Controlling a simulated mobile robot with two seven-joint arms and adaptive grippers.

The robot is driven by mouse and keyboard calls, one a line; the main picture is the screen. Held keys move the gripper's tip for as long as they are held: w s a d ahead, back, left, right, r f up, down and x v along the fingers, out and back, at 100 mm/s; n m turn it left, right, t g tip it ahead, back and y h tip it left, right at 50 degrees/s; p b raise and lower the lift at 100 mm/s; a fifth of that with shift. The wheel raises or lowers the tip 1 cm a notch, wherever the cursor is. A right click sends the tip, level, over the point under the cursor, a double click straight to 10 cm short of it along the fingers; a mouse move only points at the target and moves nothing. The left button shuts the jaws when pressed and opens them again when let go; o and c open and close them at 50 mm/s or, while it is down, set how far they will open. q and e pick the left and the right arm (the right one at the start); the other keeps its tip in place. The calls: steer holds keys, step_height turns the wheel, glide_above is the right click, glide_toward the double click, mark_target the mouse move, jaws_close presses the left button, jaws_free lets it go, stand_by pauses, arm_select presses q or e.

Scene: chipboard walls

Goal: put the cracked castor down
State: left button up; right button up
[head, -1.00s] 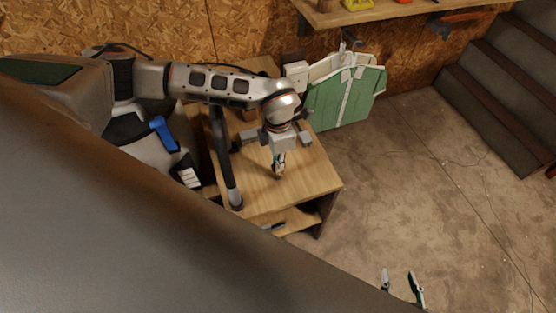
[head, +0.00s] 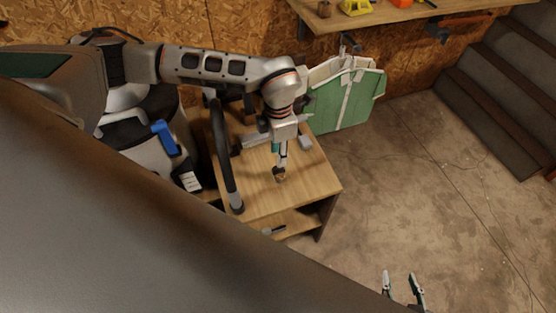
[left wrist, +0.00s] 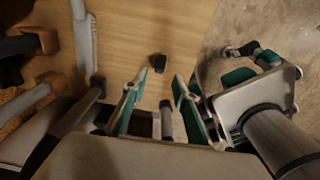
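The castor (head: 281,177), small and dark with a brownish look, is on the wooden table top near its front right part. It also shows in the left wrist view (left wrist: 158,62) as a small dark block just beyond the fingertips. My left gripper (head: 281,163) points down right above it. In the left wrist view my left gripper (left wrist: 161,77) has its teal-padded fingers spread, with clear gaps to the castor. The crack cannot be made out. My right gripper (head: 402,278) is open and empty over the floor at the bottom of the head view.
The small wooden table (head: 310,185) has a lower shelf with a dark tool (head: 272,230). Stairs (head: 500,90) rise at right; the floor between is clear.

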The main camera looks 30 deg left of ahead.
arm_select(q)
steer(key=shift+r, duration=2.8)
arm_select(e)
steer(key=shift+w+r, duration=0.1)
steer(key=shift+r, duration=0.3)
arm_select(q)
steer(key=shift+s, duration=0.1)
